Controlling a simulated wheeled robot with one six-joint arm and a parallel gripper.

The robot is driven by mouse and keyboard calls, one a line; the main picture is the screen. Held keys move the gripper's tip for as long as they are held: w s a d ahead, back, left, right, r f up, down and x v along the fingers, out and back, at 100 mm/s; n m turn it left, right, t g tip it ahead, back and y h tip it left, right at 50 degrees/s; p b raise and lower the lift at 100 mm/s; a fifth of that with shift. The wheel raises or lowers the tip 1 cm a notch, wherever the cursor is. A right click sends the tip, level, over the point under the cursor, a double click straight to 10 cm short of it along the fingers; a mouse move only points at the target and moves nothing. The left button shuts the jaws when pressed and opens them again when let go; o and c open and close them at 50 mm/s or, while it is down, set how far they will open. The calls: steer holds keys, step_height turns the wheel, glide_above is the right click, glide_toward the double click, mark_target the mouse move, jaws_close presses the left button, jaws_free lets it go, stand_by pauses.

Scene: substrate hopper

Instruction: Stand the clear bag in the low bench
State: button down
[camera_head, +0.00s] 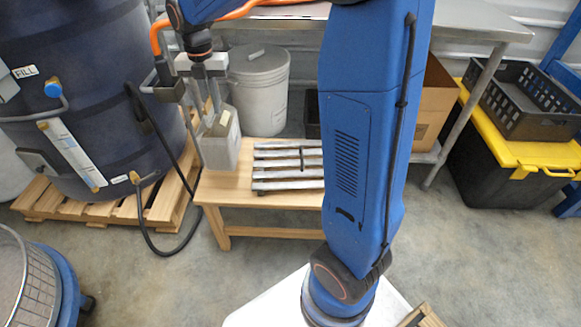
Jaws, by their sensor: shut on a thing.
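The clear bag (223,153) is a greyish, see-through upright shape at the left end of the low wooden bench (270,201). It has a tan piece at its top. My gripper (214,108) points down from above and is shut on the top of the bag. The bag looks upright, with its base at or just above the bench top; I cannot tell whether it bears on the wood. My blue arm hides the right part of the bench.
A slatted grey rack (287,172) lies on the bench right of the bag. A grey lidded bucket (258,92) stands behind. A dark tank (75,90) with a black hose is at left. A steel table (460,22) stands above and behind.

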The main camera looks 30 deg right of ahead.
mark_target(222, 129)
steer(key=shift+d, duration=0.35)
steer(key=shift+s+d+f, duration=0.1)
steer(key=shift+d+f, duration=0.05)
steer(key=shift+f, duration=4.9)
steer(key=c, duration=1.8)
jaws_free()
steer(key=shift+c, duration=0.2)
